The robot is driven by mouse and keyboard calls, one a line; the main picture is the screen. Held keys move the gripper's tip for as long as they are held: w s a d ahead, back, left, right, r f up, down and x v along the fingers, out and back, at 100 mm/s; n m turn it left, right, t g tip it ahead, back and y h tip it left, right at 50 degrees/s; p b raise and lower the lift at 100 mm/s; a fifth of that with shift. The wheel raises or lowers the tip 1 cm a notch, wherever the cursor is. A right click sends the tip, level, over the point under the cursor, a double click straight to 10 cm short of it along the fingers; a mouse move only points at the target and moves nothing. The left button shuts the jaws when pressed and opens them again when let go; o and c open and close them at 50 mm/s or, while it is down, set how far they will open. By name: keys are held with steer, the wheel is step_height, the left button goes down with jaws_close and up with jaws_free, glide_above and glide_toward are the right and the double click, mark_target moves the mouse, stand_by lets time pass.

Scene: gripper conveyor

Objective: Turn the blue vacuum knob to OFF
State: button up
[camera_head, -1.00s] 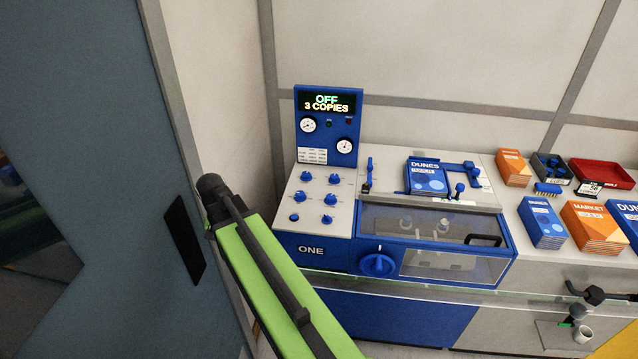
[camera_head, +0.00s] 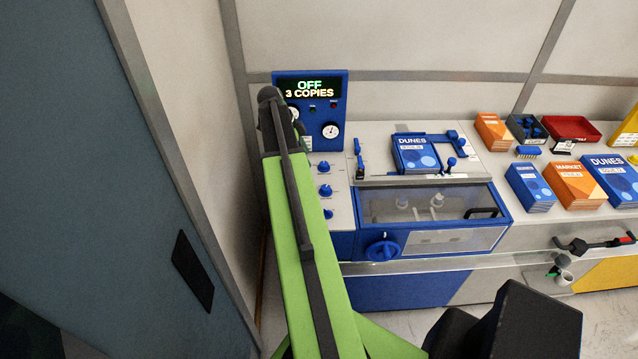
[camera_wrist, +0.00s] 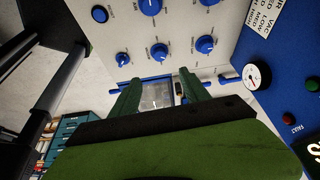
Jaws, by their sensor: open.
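My arm covers the panel's left part there. The wrist view shows the knobs up close, among them a middle one (camera_wrist: 159,51) and a right one (camera_wrist: 205,44). A larger blue knob (camera_head: 383,249) sits on the machine's front. My gripper (camera_wrist: 160,90) is open and empty in the wrist view, its green fingers apart, touching no knob.
A display (camera_head: 308,88) reads OFF and 3 COPIES. A gauge (camera_wrist: 257,75) is beside the knobs. A clear cover (camera_head: 430,208) with a black handle closes the machine's front. Booklet stacks (camera_head: 575,184) and a red tray (camera_head: 571,128) stand right. A wall is close on the left.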

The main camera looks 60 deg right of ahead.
mark_target(325, 187)
steer(key=b+x, duration=1.5)
steer(key=x, duration=0.1)
steer(key=shift+w+f, duration=0.15)
steer(key=shift+f, duration=0.15)
steer(key=shift+s+d+f+b, duration=0.1)
steer(key=shift+s+f+b, duration=0.1)
steer(key=shift+f+b, duration=0.2)
steer(key=shift+r, duration=0.15)
steer(key=shift+c, duration=0.4)
jaws_close()
steer(key=shift+d, duration=0.2)
steer(key=shift+a, duration=0.15)
